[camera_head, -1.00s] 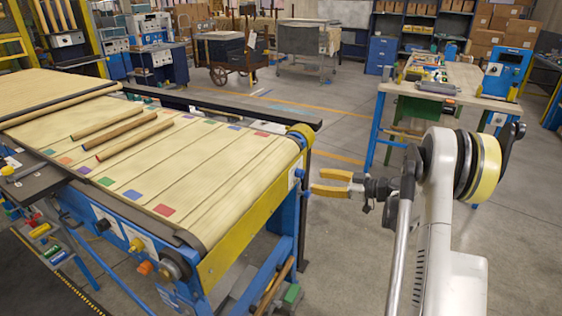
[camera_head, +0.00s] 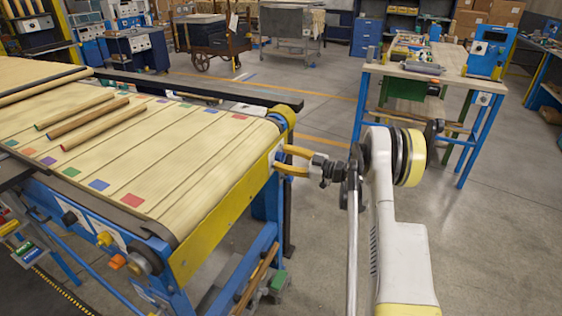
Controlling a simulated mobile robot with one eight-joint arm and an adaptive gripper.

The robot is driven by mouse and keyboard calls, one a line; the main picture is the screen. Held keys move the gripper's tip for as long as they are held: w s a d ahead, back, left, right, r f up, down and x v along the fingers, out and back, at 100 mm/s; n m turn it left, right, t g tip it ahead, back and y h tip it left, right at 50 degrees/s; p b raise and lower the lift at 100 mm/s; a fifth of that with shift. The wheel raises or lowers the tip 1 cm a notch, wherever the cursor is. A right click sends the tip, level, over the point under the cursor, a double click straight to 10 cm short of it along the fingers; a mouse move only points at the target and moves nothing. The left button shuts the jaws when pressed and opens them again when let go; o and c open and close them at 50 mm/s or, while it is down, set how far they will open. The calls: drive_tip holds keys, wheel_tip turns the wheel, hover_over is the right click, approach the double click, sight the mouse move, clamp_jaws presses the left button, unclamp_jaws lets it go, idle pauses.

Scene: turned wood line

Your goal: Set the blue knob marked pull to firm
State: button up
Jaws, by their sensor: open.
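My gripper (camera_head: 281,160) is open, with its two yellow fingers pointing left at the right end of the belt table (camera_head: 212,205). The fingertips are at a small pale plate on the blue end frame, one finger above the other. The blue knob shows on this plate in the earlier picture. Now the fingers and the small size hide most of it, and I cannot tell whether they touch it. Its marking and setting are too small to read.
Several wooden rods (camera_head: 88,121) lie on the belt. A yellow knob (camera_head: 104,239) and an orange knob (camera_head: 117,262) sit on the table's near side. A workbench (camera_head: 440,75) stands at the back right. The floor between is clear.

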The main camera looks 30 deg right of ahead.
drive_tip(key=shift+w+a, duration=0.2)
clamp_jaws()
